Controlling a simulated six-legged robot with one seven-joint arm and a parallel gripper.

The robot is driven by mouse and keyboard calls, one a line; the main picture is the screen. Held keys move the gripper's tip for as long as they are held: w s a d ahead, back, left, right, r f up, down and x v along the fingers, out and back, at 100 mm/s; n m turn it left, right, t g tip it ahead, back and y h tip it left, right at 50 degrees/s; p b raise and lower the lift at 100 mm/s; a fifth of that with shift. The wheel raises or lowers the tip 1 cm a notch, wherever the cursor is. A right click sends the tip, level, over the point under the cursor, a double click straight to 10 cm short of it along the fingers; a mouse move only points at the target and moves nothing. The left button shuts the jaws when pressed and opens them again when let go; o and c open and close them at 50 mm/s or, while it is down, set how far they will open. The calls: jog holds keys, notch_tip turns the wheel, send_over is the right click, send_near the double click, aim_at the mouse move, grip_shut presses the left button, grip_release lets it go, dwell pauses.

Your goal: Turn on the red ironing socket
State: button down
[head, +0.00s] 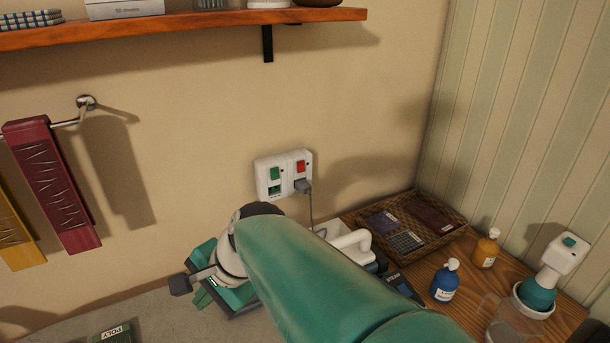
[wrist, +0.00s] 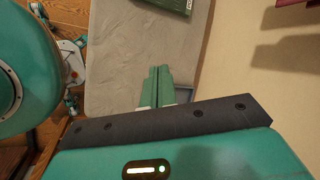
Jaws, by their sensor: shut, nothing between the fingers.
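A white double socket plate (head: 284,175) is on the beige wall in the head view. Its right half has a red switch (head: 300,167), with a grey plug (head: 303,186) and cord just below it. Its left half has a green switch (head: 275,174). I cannot tell the red switch's position. My gripper (wrist: 157,83) is shut and empty in the wrist view, its two green fingers together over a grey surface. In the head view my arm hides most of it, below and left of the socket plate, apart from it. The socket is not in the wrist view.
A wooden shelf (head: 190,27) juts out above the socket. A woven tray (head: 437,238), a blue bottle (head: 446,283) and an orange bottle (head: 486,251) stand at the right. Towels (head: 55,190) hang at the left. The wall left of the socket is clear.

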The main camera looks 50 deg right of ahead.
aim_at(302, 171)
jog(key=w+d+m+t, duration=0.35)
jog(key=d+m, duration=0.35)
jog(key=m, duration=0.3)
jog(key=w+d+m+t, duration=0.2)
jog(key=w+d+m, duration=0.3)
jog(key=m, duration=0.5)
jog(key=s+d+m+t+h, duration=0.2)
jog(key=s+d+m+h, duration=0.1)
jog(key=d+m, duration=0.8)
jog(key=s+d+m+t+h, duration=0.2)
jog(key=d+m+h, duration=0.4)
jog(key=d+m, duration=0.5)
jog(key=s+d, duration=0.1)
jog(key=d, duration=0.2)
jog(key=shift+d+r+t, duration=0.25)
jog(key=shift+r+t, duration=0.05)
jog(key=shift+t, duration=0.05)
jog(key=shift+w, duration=0.1)
jog(key=x, duration=1.4)
